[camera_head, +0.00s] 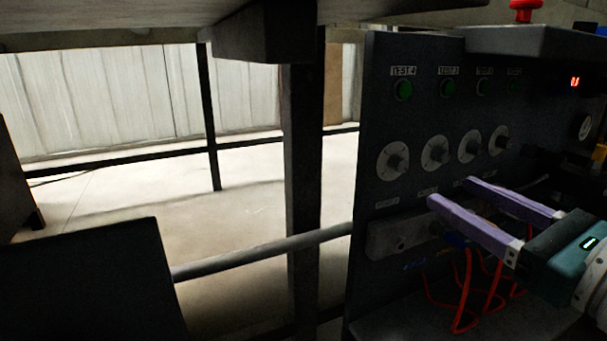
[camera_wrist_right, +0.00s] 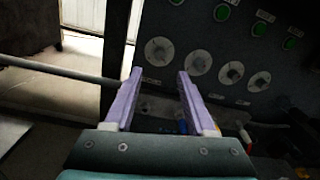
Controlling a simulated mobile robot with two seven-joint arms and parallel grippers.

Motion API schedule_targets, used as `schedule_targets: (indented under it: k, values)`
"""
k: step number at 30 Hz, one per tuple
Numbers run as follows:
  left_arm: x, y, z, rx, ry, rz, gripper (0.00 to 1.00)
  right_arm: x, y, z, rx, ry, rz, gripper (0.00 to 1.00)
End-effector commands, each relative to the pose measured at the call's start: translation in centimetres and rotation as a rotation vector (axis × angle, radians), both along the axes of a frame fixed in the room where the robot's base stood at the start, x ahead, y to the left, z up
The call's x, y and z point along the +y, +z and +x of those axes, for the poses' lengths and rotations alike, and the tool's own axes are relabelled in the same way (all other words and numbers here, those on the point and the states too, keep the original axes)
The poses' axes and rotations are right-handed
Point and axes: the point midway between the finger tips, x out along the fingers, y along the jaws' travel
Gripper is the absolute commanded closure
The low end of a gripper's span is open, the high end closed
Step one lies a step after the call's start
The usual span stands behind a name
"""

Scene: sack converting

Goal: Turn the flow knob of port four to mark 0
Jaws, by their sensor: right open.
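A dark panel (camera_head: 420,110) carries a row of several knobs on pale round dials. The leftmost knob (camera_head: 393,161) stands below a green button labelled TEST 4; it also shows in the right wrist view (camera_wrist_right: 159,51). The plates under the dials are too dim to read, and the pointer mark is not clear. My right gripper (camera_head: 451,191) has two purple fingers, spread and empty. Its tips are below and right of the leftmost knob in the head view, apart from it. In the wrist view the fingertips (camera_wrist_right: 159,74) lie just below that dial. My left gripper is not in view.
Other knobs (camera_head: 435,154) sit close to the right. Green buttons (camera_head: 403,90) are above. A port block (camera_head: 395,238) and red hoses (camera_head: 465,290) are below. A red mushroom button (camera_head: 525,8) tops the cabinet. A dark post (camera_head: 302,150) and rail (camera_head: 260,252) stand left.

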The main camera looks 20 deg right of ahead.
Motion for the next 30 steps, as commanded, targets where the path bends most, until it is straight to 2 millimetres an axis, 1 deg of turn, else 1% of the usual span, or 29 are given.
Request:
schedule_targets:
  k: [2,9,15,21,28,29,30]
  values:
    - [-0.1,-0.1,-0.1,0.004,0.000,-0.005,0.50,0.0,0.2,1.2,-0.005,-0.002,0.002,0.44]
    - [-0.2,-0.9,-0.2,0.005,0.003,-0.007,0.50,0.3,0.1,5.4,-0.005,0.000,0.000,0.44]
    - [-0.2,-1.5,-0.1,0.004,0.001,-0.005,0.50,0.4,0.0,7.9,-0.002,0.001,-0.002,0.44]
    - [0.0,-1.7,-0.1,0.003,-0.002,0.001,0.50,0.5,0.1,8.8,0.001,0.003,-0.002,0.44]
    - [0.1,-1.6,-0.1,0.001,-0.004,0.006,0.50,0.5,0.1,8.8,0.002,0.004,-0.003,0.44]
    - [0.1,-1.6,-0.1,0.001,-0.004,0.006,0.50,0.5,0.1,8.8,0.002,0.004,-0.003,0.46]
    - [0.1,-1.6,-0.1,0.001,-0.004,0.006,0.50,0.5,0.1,8.8,0.002,0.004,-0.003,0.51]
